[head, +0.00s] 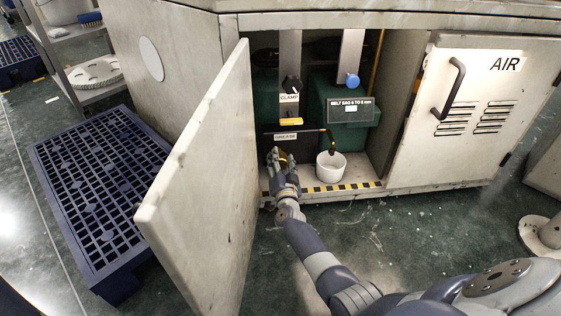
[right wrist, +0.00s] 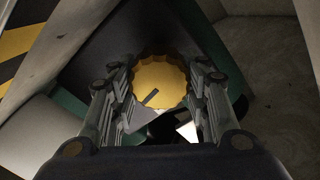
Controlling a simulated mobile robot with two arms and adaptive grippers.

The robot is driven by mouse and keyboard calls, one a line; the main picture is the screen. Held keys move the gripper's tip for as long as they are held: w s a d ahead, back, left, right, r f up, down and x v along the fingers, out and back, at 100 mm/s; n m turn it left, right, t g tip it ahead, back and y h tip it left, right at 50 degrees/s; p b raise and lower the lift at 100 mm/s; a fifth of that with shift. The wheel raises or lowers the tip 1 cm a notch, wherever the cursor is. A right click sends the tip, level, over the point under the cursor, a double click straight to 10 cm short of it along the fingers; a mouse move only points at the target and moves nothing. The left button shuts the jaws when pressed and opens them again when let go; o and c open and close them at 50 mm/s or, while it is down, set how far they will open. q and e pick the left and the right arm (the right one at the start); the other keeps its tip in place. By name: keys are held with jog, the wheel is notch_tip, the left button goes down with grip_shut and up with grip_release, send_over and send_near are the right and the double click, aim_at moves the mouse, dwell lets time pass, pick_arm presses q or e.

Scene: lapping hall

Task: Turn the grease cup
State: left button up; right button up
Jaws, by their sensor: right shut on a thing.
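The grease cup (right wrist: 160,80) is a yellow, scalloped round cap with a dark pointer line; it fills the middle of the right wrist view. In the head view only a bit of it (head: 287,160) shows below the "GREASE" label (head: 285,137), inside the open cabinet. My right gripper (head: 284,162) is at the cup, and in the right wrist view its two fingers (right wrist: 160,92) stand on either side of the cap, shut on it. My left gripper is not in view.
The open cabinet door (head: 205,185) stands left of my right arm. A white cup (head: 331,166) sits just right of the gripper under a bent spout. A clamp knob (head: 291,85) and blue knob (head: 352,80) are above. A striped sill (head: 340,187) runs along the front.

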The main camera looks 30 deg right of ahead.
jog(key=shift+m, duration=0.6)
jog(key=o, duration=1.1)
